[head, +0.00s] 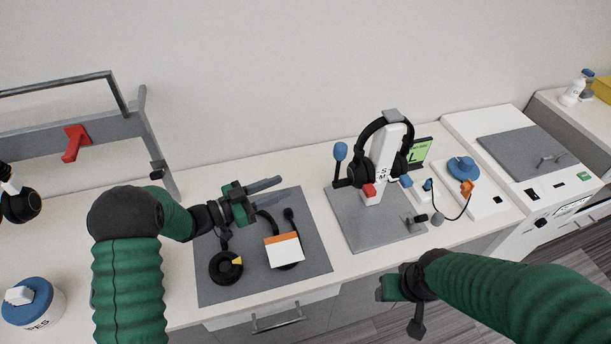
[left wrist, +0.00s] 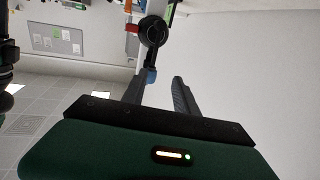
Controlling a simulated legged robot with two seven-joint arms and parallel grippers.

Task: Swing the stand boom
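The headset stand (head: 386,158) is a white post on a grey base plate (head: 365,222), with a black headset (head: 360,150) hung over it. A dark upright rod with a blue tip (head: 340,150) stands at its left side; I take this to be the boom, but its joint is unclear. My left gripper (head: 284,188) is open and empty, left of the rod and apart from it. In the left wrist view its two fingers (left wrist: 160,88) are spread, with the headset (left wrist: 153,31) and a blue tip (left wrist: 151,76) beyond. My right gripper (head: 390,287) is low, by the counter's front edge; its fingers are unclear.
A grey mat (head: 213,288) holds another headset (head: 225,267) and a white-orange card (head: 284,250). A blue knob device (head: 462,168) with a cable stands right of the stand. A grey rack (head: 110,130) with a red hook stands left. A blue-lidded jar (head: 30,300) is front left.

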